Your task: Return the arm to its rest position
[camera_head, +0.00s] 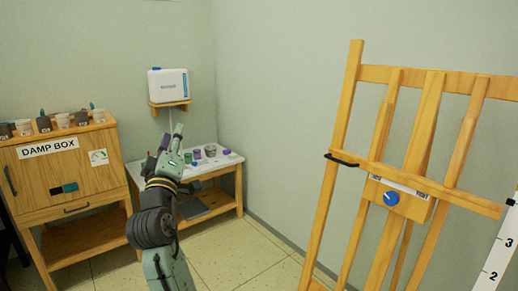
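My arm (153,228) rises from the bottom of the head view, left of centre, and stretches forward. My gripper (173,138) is at its far end, seen from behind in front of the small white-topped table. The gripper is small here and partly covered by its own wrist. I cannot tell whether its fingers are open or shut, or whether anything is between them.
A wooden damp box cabinet (84,172) with several cups on top stands at left. The low table (227,163) holds small pots. A white box (168,85) sits on a wall shelf (169,106). A wooden easel (343,125) stands at right. Floor (250,256) shows between.

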